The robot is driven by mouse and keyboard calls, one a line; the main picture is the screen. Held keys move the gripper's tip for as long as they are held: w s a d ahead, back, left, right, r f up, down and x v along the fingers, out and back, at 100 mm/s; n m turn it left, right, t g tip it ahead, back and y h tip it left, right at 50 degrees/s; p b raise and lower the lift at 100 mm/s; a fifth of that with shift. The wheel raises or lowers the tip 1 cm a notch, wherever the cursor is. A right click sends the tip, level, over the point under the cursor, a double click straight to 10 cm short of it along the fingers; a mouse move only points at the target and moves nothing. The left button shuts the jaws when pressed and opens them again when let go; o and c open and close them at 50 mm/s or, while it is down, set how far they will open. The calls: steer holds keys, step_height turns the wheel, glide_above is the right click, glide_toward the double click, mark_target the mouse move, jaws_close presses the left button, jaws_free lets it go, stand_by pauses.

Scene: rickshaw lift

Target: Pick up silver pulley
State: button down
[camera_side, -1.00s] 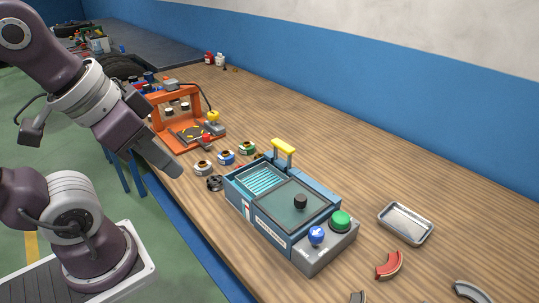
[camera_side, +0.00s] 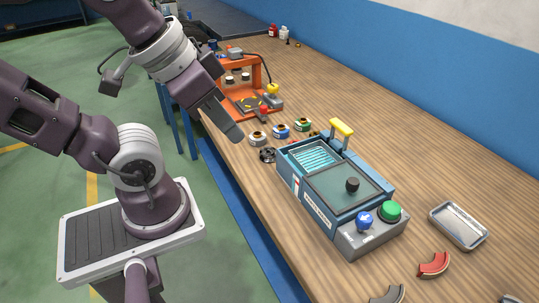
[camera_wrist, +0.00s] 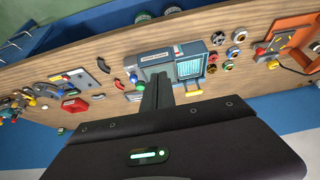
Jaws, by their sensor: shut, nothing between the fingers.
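The silver pulley (camera_side: 258,138) is a small ring with a dark, brownish centre. It sits on the wooden bench near its front edge, at the end of a row with a blue pulley (camera_side: 281,131) and a green pulley (camera_side: 303,124). It also shows in the wrist view at upper right (camera_wrist: 238,37). My gripper (camera_side: 236,136) is shut and empty, pointing down, just left of the silver pulley in the side view and apparently above the bench. In the wrist view its shut fingers (camera_wrist: 157,92) point toward the blue machine, left of the pulley.
A black spoked part (camera_side: 267,155) lies close to the silver pulley. The blue machine (camera_side: 335,190) with a yellow handle (camera_side: 341,128) stands to the right. An orange frame (camera_side: 245,92) stands behind. A metal tray (camera_side: 459,225) and a red curved piece (camera_side: 433,265) lie farther right.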

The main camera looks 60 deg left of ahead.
steer(key=c, duration=0.6)
jaws_free()
steer(key=n+g, duration=0.6)
steer(key=n, duration=1.3)
glide_above(268, 152)
step_height(268, 152, down, 21)
steer(key=shift+s, duration=0.15)
steer(key=f, duration=0.7)
steer(key=shift+w+f, duration=0.2)
steer(key=shift+f, duration=0.05)
